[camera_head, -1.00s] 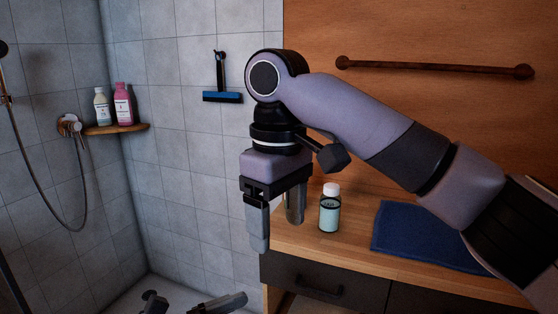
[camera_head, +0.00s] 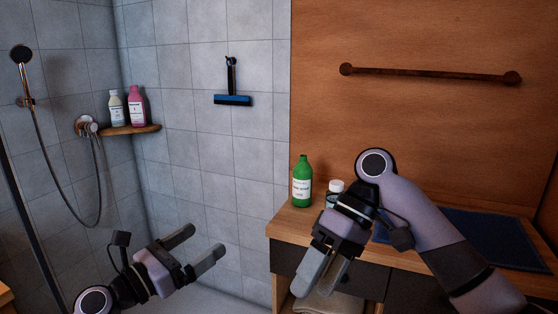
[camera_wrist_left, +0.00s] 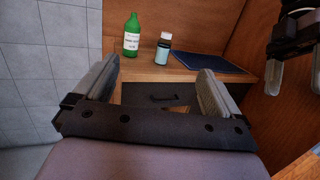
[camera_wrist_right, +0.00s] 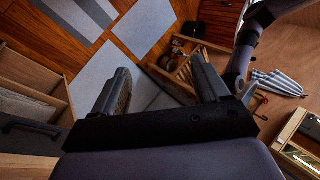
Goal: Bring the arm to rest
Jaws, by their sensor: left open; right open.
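My right gripper (camera_head: 320,275) is in the right half of the head view, in front of the wooden counter's edge, pointing down. Its fingers are apart and empty; the right wrist view shows only floor and furniture between them. My left gripper (camera_head: 207,248) is at the lower left of the head view, fingers apart and empty, pointing up and right in front of the shower wall. In the left wrist view its fingers (camera_wrist_left: 160,85) frame the counter from a distance.
A green bottle (camera_head: 302,183) and a small white-capped bottle (camera_head: 335,187) stand on the counter (camera_head: 290,222); my right arm partly hides the small one. A blue mat (camera_head: 490,238) lies to the right. A shower shelf (camera_head: 135,129) holds two bottles.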

